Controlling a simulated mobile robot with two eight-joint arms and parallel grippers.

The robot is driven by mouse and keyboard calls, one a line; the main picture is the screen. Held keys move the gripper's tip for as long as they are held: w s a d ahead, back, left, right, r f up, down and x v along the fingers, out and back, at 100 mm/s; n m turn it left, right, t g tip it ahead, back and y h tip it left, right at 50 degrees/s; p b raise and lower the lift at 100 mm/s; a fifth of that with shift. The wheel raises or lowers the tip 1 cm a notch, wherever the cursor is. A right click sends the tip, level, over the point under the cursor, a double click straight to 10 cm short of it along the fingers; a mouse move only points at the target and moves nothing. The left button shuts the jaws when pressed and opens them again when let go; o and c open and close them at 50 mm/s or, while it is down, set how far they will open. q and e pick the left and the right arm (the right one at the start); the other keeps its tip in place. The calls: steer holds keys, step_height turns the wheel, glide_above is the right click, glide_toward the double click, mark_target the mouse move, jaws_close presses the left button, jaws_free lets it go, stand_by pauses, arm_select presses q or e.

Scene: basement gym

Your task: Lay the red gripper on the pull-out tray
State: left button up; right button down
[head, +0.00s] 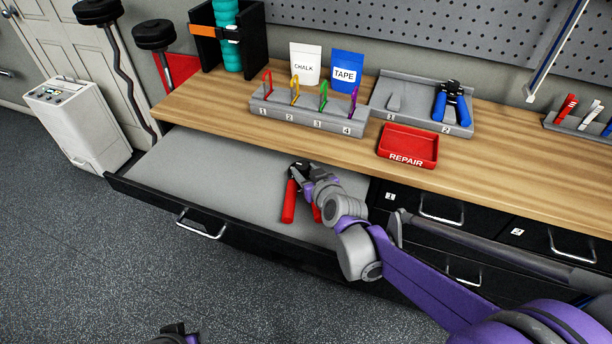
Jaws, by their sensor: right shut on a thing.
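The red gripper (289,202), a hand gripper with two red handles and a dark head, is over the right part of the pull-out tray. My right gripper (303,175) is shut on it near its head; my wrist hides part of one handle. I cannot tell whether its handles touch the tray. The pull-out tray (215,178) is a wide, open drawer with a bare grey bottom and a black front. My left gripper (178,334) shows only in part at the bottom edge, low over the floor; its fingers are unclear.
On the wooden worktop (195,105) are a numbered rack of coloured clips (307,120), a grey two-place holder (408,112) with a blue hand gripper (452,101) in place 2, and a red REPAIR tray (408,148). Closed drawers (440,205) lie right of the open one.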

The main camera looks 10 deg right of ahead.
steer(key=shift+s+f, duration=0.2)
steer(key=shift+f, duration=0.3)
steer(key=shift+f, duration=0.15)
steer(key=shift+c, duration=1.8)
jaws_free()
steer(key=shift+r, duration=0.25)
steer(key=p+v, duration=0.1)
steer(key=v, duration=0.6)
steer(key=shift+s+d, duration=0.1)
steer(key=shift+s, duration=0.15)
